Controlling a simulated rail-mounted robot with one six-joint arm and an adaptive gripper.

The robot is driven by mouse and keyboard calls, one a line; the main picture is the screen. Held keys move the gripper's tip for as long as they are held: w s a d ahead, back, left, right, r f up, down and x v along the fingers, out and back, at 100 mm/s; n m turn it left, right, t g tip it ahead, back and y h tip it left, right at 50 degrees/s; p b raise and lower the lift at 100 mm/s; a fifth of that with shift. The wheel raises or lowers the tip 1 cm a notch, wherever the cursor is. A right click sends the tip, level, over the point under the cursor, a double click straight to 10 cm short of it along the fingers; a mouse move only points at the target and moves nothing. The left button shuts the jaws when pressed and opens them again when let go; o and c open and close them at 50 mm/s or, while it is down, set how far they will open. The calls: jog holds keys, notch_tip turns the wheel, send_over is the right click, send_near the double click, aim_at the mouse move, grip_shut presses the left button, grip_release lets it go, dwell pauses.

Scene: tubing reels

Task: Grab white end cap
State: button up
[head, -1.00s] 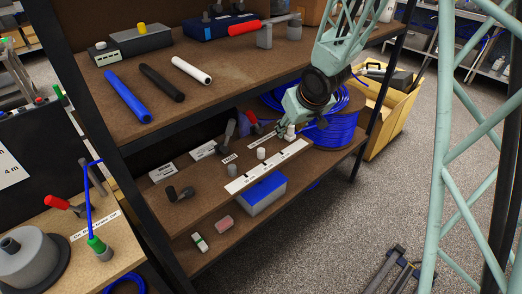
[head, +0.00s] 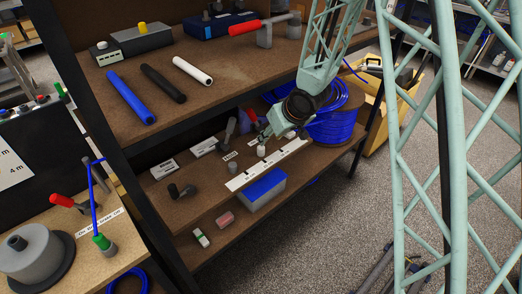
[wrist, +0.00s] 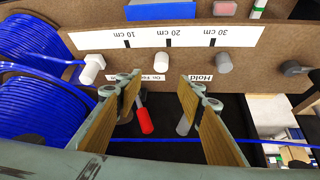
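A small white cylindrical cap (wrist: 161,62) stands on the lower shelf's ledge beside the ruler strip, in front of the gap between my fingers in the wrist view. It also shows in the head view (head: 261,151). My gripper (wrist: 160,78) is open and empty, one finger on each side of the cap's line, with the cap just beyond the fingertips. In the head view my gripper (head: 268,132) hangs above and behind the cap. A white angular fitting (wrist: 93,67) at the end of blue tubing is to the left, and a grey cap (wrist: 223,62) is to the right.
The white ruler strip (wrist: 150,37) runs along the ledge. A red-handled tool (wrist: 145,120) and a grey handle (wrist: 187,118) lie below between my fingers. Blue tubing reels (wrist: 35,95) stand at left. A blue-topped box (head: 263,190) is in front of the ledge.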

aim_at(261, 148)
jog(key=shift+f, duration=0.1)
jog(key=shift+b+x, duration=0.85)
jog(key=shift+x, duration=3.35)
jog(key=shift+w+a+f, duration=0.1)
jog(key=shift+b+x, duration=0.35)
jog(key=shift+x, duration=2.15)
jog(key=c, duration=0.9)
